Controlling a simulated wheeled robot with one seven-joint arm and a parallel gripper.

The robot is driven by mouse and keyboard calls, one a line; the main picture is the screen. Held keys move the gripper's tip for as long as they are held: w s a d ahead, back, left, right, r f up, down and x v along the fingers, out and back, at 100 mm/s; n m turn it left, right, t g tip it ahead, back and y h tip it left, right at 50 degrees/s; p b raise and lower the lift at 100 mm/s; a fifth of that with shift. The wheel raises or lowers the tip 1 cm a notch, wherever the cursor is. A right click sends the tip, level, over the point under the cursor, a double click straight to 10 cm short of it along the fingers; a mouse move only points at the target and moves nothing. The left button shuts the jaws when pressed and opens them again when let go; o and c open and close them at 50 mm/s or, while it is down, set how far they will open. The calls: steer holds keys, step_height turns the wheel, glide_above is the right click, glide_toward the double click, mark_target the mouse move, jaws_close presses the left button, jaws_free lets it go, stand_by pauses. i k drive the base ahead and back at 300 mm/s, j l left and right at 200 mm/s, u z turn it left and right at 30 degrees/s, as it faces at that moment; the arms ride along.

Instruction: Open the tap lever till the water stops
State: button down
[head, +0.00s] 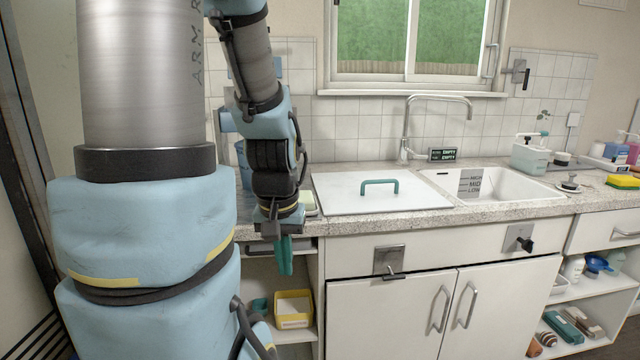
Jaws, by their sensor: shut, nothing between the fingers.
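A chrome tap (408,125) with a long bent spout stands behind the white sink (520,185). Three plates carry levers: one with a dark upright lever (526,78) on the wall right of the window, one with a black lever (526,246) on the front right panel, one with a small metal lever (393,276) on the front left. I cannot tell which is the tap lever. No water stream is visible. A small display (442,155) reads EMPTY. My gripper (285,268) points down at left, before the counter's front edge, with teal fingers shut and empty, apart from all levers.
A white lid (345,195) with a teal handle (380,186) lies left of the sink. A level scale (470,183) marks HIGH, MID, LOW. Bottles and a yellow sponge (622,181) stand at right. Open shelves flank the white cupboard (390,318).

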mark_target(412, 153)
steer(key=l, duration=1.25)
steer(key=l+u, duration=0.15)
steer(key=l, duration=0.65)
steer(key=l+u, duration=0.15)
steer(key=l, duration=0.6)
steer(key=k+l+u, duration=0.1)
steer(key=l, duration=0.65)
